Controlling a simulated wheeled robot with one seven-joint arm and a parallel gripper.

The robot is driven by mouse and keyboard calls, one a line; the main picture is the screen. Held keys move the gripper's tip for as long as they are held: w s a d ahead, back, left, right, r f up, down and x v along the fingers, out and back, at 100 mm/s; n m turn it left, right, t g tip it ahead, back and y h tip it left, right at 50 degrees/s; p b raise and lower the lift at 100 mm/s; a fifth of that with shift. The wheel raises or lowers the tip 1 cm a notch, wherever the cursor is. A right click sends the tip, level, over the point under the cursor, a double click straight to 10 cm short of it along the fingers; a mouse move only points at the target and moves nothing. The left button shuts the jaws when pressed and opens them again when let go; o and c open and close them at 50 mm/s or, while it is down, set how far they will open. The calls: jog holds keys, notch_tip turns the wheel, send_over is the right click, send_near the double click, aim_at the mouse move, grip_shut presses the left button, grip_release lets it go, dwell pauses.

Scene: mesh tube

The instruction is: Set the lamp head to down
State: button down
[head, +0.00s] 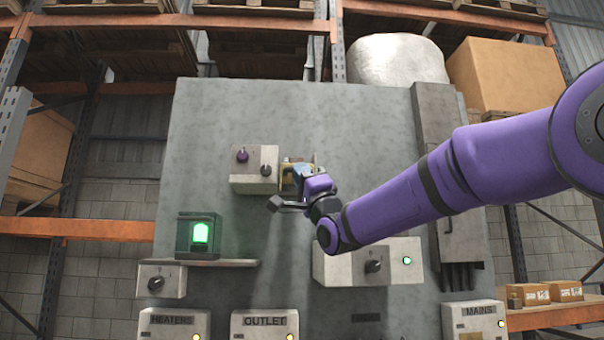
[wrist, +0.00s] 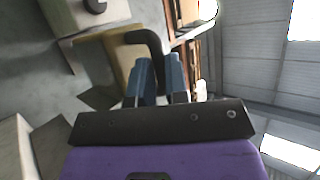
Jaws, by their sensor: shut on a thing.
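My gripper (head: 299,172) is at the upper middle of the grey panel, seen partly from behind in the head view. In the wrist view its two blue fingers (wrist: 160,78) are shut on a black bent lever (wrist: 145,37). The lever stands in front of a yellowish block (wrist: 118,48), which also shows behind my gripper in the head view (head: 286,178).
A beige box with a purple knob (head: 242,156) and a dark knob (head: 265,170) is just left of my gripper. A box with a dark knob and green light (head: 372,265) is below right. Labelled boxes (head: 264,323) line the bottom. Clear panel lies above my gripper.

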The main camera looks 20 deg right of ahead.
jog(key=shift+w+d+f+h, duration=0.1)
jog(key=shift+w+f+h, duration=0.2)
jog(key=c, duration=1.4)
grip_release()
jog(key=shift+w, duration=0.15)
jog(key=v, duration=1.1)
jog(key=shift+r, duration=0.15)
